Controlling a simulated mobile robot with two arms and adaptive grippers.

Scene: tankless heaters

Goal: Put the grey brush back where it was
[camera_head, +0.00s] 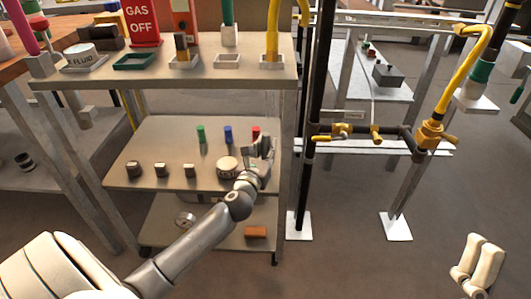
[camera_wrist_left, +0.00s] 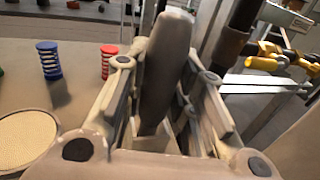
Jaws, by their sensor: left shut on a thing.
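My left gripper (camera_head: 264,150) is above the right end of the middle shelf (camera_head: 140,132) of the cart. In the left wrist view its fingers (camera_wrist_left: 165,95) are shut on the grey brush (camera_wrist_left: 168,60). The brush shows there as a long, rounded grey-brown body standing between the fingers. Its lower end is hidden. In the head view the brush is small and hard to tell from the gripper. Pale, finger-like parts of my right arm (camera_head: 480,265) show at the lower right, and I cannot tell their opening.
Green (camera_head: 201,133), blue (camera_head: 228,134) and red (camera_head: 256,133) springs stand at the shelf's back. A round mesh-topped item (camera_head: 228,164) is left of the gripper. Yellow pipe fittings (camera_head: 432,134) and a dark post (camera_head: 312,110) stand right of the cart. The top shelf carries several holders.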

